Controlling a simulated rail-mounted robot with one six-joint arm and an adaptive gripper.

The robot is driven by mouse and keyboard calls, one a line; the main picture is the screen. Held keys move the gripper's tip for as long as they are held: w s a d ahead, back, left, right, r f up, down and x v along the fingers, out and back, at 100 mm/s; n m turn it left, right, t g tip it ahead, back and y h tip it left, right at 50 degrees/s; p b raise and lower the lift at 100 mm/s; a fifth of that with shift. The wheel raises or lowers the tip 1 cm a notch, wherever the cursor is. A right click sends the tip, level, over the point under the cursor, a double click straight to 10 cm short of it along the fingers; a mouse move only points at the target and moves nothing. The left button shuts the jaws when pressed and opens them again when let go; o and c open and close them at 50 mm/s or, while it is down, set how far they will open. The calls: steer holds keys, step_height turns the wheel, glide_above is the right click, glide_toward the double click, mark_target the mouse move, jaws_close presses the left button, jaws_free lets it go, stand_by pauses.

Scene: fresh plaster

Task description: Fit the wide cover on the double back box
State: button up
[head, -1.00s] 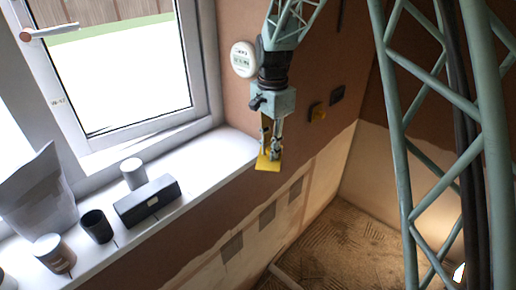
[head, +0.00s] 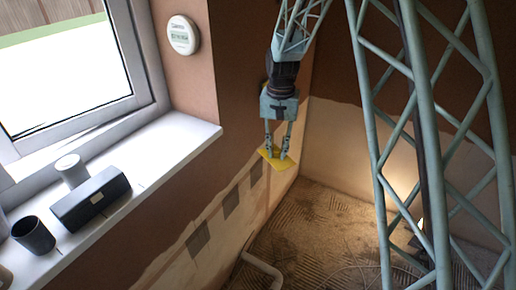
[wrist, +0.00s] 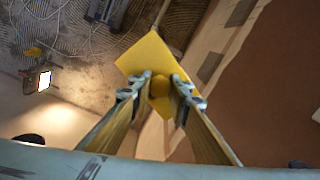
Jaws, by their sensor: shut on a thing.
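My gripper (head: 277,153) is shut on a flat yellow plate (head: 262,152), which I take to be the wide cover. In the wrist view my gripper (wrist: 160,88) pinches a round knob on the plate's near face, and the plate (wrist: 145,57) spreads beyond the fingertips. The plate hangs in the air, apart from the wall, tilted in the head view. I cannot make out the double back box for certain. The wall behind my wrist is partly hidden by my arm.
A white windowsill (head: 150,165) at left carries a black box (head: 92,198), a dark cup (head: 33,235) and a white cylinder (head: 70,170). A round meter (head: 183,35) is on the wall. Grey rectangles (head: 198,238) mark the lower wall. A pale pipe (head: 262,265) runs along the floor.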

steer(key=d+f+n+b, duration=0.3)
steer(key=d+f, duration=0.5)
steer(key=d, duration=0.2)
steer(key=shift+w+d, duration=0.25)
steer(key=shift+d, duration=0.15)
